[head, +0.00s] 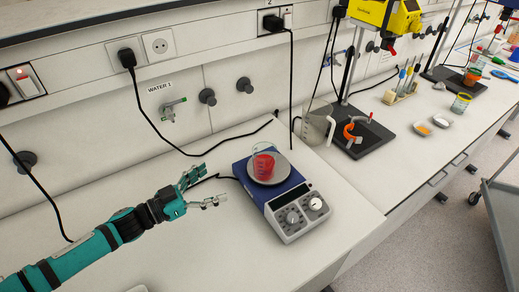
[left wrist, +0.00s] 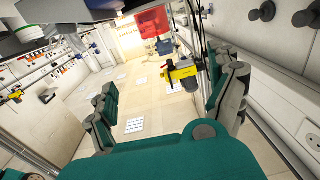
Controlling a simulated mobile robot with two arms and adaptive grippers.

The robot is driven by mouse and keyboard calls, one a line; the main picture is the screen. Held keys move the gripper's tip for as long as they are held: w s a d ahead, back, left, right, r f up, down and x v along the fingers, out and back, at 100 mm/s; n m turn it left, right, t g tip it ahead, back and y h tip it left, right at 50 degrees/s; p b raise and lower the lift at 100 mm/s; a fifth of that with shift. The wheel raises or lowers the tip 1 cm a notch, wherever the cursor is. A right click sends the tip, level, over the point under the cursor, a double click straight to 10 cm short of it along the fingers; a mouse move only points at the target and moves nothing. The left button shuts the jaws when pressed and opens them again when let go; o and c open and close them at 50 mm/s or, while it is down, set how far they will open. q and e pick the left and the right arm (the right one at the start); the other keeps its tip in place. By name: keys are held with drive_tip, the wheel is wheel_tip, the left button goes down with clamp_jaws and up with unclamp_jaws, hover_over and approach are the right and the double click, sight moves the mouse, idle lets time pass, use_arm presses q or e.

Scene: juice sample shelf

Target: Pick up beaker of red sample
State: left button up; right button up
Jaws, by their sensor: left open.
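A glass beaker of red sample (head: 264,163) stands upright on the round grey top plate of a hotplate stirrer (head: 291,215) in the head view. My left gripper (head: 208,186) is open and empty, with its fingers spread, to the left of the stirrer and apart from the beaker. In the left wrist view, which is tilted, my left gripper's open fingers (left wrist: 170,98) frame a gap with nothing held. A red shape, seemingly the beaker's sample (left wrist: 154,22), shows near the top, beyond the fingers. My right gripper is not in view.
A clear jug (head: 317,124) stands behind and right of the stirrer, near a black stand base (head: 376,138) with an orange clamp. A black cable (head: 160,135) hangs from the wall socket across the counter. The counter (head: 215,250) in front of my left gripper is clear.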

use_arm(q)
drive_tip(key=b, duration=0.2)
approach(255, 162)
drive_tip(key=x, duration=0.3)
drive_tip(key=b+x, duration=0.1)
drive_tip(key=x, duration=0.3)
drive_tip(key=shift+w+d+f, duration=0.1)
drive_tip(key=shift+w+d, duration=0.05)
drive_tip(key=shift+w, duration=0.2)
drive_tip(key=shift+w+d, duration=0.2)
drive_tip(key=shift+d, duration=0.2)
drive_tip(key=shift+w+d+b, duration=0.2)
drive_tip(key=shift+d+b, duration=0.15)
drive_tip(key=shift+b, duration=0.15)
drive_tip(key=b+x, duration=0.2)
drive_tip(key=x, duration=0.2)
drive_tip(key=shift+w, duration=0.1)
drive_tip(key=shift+c, duration=1.6)
drive_tip(key=c, duration=1.1)
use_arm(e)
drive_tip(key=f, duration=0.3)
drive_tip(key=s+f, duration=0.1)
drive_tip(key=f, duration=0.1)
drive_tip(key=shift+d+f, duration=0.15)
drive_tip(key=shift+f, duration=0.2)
